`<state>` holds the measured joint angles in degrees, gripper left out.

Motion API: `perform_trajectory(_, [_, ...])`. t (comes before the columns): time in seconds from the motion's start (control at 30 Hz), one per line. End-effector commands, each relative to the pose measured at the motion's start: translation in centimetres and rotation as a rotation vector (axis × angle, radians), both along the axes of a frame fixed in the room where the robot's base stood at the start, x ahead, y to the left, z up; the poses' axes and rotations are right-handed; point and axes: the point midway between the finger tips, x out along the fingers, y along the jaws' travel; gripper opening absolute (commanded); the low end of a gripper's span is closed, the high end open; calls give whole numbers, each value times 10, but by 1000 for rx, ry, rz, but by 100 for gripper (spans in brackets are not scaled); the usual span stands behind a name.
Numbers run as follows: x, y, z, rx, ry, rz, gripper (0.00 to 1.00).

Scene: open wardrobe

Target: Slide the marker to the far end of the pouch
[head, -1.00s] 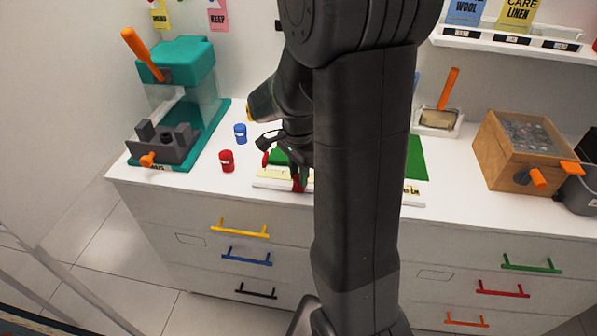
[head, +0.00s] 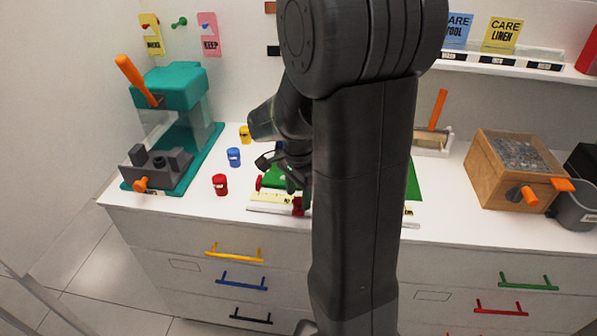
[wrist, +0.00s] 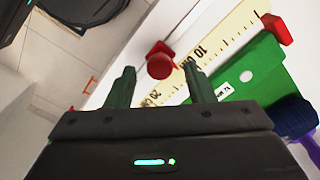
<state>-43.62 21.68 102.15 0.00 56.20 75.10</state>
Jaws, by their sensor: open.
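A red marker (head: 298,207) sits at the front edge of a pale yellow ruler (head: 270,198) on the white counter. In the wrist view the marker's red knob (wrist: 160,62) stands by the ruler (wrist: 205,50), just beyond and between my fingertips. A second red block (wrist: 277,28) stands at the ruler's other end. The green pouch (wrist: 243,72) lies beside the ruler; it also shows in the head view (head: 414,184), largely hidden behind my arm. My gripper (wrist: 158,72) is open, its green fingers apart. In the head view my gripper (head: 302,190) is just above the marker.
Red (head: 220,185), blue (head: 234,157) and yellow (head: 245,134) small pots stand left of the ruler. A teal press (head: 175,125) is at far left. A wooden box (head: 517,170) with an orange handle is at right. Drawers with coloured handles lie below the counter edge.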

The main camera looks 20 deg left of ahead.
Motion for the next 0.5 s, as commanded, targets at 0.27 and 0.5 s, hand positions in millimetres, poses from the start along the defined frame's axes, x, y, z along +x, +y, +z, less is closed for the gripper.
perform_trajectory(0.27, [1,1,64,5,-5,0,48])
perform_trajectory(0.5, [0,1,108,3,-3,0,48])
